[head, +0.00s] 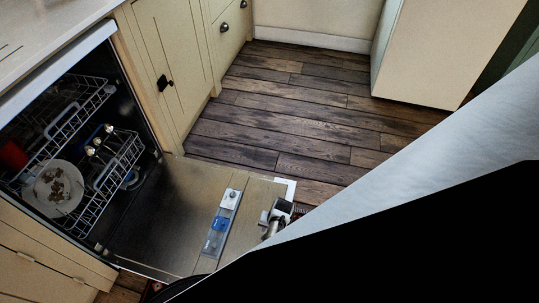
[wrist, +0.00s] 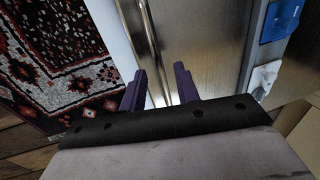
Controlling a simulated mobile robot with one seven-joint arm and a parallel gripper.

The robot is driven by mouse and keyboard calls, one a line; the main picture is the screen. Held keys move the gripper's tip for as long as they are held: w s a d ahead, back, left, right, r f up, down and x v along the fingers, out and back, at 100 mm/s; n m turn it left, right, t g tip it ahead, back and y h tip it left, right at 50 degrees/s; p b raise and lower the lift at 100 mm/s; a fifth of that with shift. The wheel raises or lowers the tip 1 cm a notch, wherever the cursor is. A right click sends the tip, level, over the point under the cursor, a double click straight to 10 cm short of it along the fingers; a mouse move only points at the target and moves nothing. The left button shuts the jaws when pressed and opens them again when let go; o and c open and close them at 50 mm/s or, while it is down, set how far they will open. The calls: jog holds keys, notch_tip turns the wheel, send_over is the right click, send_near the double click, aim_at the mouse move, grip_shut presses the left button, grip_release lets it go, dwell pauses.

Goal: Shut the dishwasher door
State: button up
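The dishwasher (head: 75,115) is at the left in the head view, with its racks showing. Its door (head: 165,215) is folded down, lying about flat above the floor, inner side up. The same door (wrist: 212,40) fills the right of the wrist view, with its blue and white dispenser parts. A shiny bar-like strip (wrist: 151,45) runs along the door's free end. My gripper (wrist: 160,88) has its two purple fingers apart, with that strip in line with the gap; I cannot tell whether they touch it. In the head view my arm hides part of the door's near corner.
A plate (head: 58,187) and other dishes sit in the racks. Cream cabinets (head: 170,60) flank the dishwasher. A patterned rug (wrist: 50,55) lies beside the door's end. The wooden floor (head: 290,100) beyond the door is clear, up to a pale block-like unit (head: 435,50).

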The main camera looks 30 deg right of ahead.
jog(key=shift+f, duration=0.4)
jog(key=shift+c, duration=0.3)
grip_shut()
jog(key=shift+r, duration=0.15)
